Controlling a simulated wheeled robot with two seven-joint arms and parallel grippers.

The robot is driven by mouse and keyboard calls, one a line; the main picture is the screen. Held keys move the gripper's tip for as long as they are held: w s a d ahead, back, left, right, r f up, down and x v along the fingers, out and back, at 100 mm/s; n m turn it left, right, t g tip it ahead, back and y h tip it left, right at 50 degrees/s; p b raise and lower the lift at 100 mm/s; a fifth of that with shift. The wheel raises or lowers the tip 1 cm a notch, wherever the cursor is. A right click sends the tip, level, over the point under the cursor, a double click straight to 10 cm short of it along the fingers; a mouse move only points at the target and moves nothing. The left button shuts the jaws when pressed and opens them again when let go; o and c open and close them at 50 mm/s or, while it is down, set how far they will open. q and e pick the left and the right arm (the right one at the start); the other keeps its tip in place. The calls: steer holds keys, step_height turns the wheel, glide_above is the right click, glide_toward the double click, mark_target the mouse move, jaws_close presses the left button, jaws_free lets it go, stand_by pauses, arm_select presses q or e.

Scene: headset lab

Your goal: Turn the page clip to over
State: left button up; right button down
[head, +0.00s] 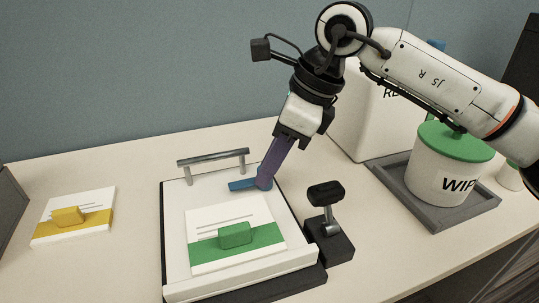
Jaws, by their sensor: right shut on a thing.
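The page clip appears to be the small blue piece (243,184) near the back of a white board (176,240). Its blue arm points left, behind the sheet. My right gripper (264,184) reaches down from the upper right, with its purple fingers shut on the right end of the blue piece. The fingers hide part of that end. A white sheet with a green band (208,258) lies on the board in front of the clip, with a green block (235,235) on it. My left gripper is out of view.
A silver bar (212,159) stands at the board's back edge. A black lever post (328,222) is close on the right. A green-lidded tub (440,175) stands in a grey tray (465,222), before a white box (362,130). A yellow-banded card (75,228) lies left.

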steer(key=shift+f+n+g+p, duration=0.15)
steer(key=shift+n+g+p, duration=0.35)
steer(key=shift+n, duration=0.5)
steer(key=n+g+p, duration=0.1)
steer(key=n+p, duration=0.1)
steer(key=n, duration=0.1)
steer(key=shift+n+p, duration=0.3)
steer(key=shift+w+a+n+g+p, duration=0.1)
steer(key=shift+n+g+p, duration=0.3)
steer(key=shift+n, duration=0.3)
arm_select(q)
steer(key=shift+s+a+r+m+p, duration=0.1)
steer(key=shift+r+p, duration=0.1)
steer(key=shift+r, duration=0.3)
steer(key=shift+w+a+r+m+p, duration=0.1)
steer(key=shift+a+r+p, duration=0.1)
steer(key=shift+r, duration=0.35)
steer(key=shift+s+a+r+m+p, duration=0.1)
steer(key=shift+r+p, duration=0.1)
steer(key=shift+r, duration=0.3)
arm_select(e)
steer(key=shift+f+n+g+h, duration=0.15)
steer(key=shift+n+g+h, duration=0.25)
steer(key=shift+n, duration=0.9)
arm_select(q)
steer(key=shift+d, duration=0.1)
